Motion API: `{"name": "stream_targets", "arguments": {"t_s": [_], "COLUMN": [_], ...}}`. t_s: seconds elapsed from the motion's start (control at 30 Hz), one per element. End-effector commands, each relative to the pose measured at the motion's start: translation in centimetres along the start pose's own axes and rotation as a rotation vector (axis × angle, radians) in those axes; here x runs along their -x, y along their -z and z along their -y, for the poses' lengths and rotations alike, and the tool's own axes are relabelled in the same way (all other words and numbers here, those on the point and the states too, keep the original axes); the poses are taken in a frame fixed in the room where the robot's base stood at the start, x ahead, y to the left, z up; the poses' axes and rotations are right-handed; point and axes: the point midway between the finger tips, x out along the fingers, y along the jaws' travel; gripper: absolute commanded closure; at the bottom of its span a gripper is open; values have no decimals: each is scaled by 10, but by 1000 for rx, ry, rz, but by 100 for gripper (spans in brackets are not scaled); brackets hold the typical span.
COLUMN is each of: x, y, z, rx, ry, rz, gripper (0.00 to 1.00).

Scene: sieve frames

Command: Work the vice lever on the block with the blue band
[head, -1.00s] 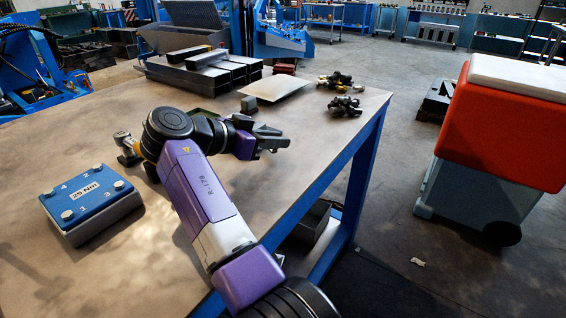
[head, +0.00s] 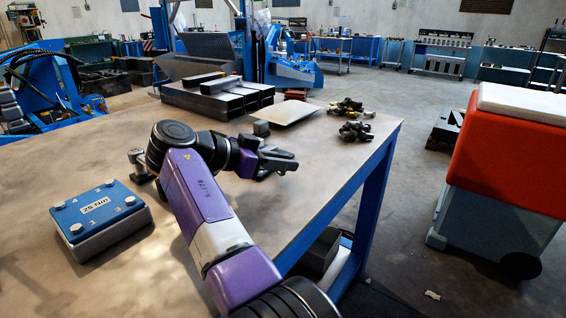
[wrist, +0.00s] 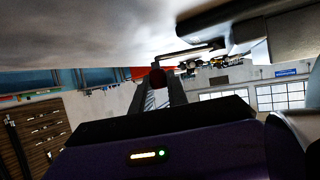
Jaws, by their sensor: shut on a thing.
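My gripper (head: 280,163) is over the table, left of its right edge; its jaws point right in the head view. In the wrist view my gripper (wrist: 160,86) is shut on a small dark red round knob (wrist: 157,76) between its fingertips. A thin grey bar (wrist: 185,51) runs to the right just beyond it; I cannot tell whether they are joined. A metal fitting (head: 137,163) stands on the table beside my arm, partly hidden. I cannot make out a vice lever or a blue band on a block in the head view.
A blue-topped block marked 25 Nm (head: 98,208) with bolts lies on the table (head: 60,165) at left. Steel bars (head: 215,95), a small grey cube (head: 261,128), a flat plate (head: 292,112) and dark clamps (head: 356,131) lie farther back. A red bin (head: 508,148) stands at right.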

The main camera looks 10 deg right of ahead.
Motion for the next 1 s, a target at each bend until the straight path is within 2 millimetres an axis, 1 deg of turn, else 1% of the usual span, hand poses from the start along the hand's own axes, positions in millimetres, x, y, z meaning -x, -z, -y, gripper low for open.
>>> {"name": "stream_targets", "arguments": {"t_s": [0.07, 0.1, 0.17, 0.2, 0.73, 1.0], "x": [-1, -1, -1, -1, 0, 0], "y": [-2, -2, -2, -1, 0, 2], "z": [0, 0, 0, 0, 0, 0], "rx": [4, 4, 3, 3, 1, 29], "ry": [2, 1, 1, 0, 2, 70], "rz": [1, 1, 0, 0, 0, 3], "gripper": [100, 75, 63, 59, 59, 59]}}
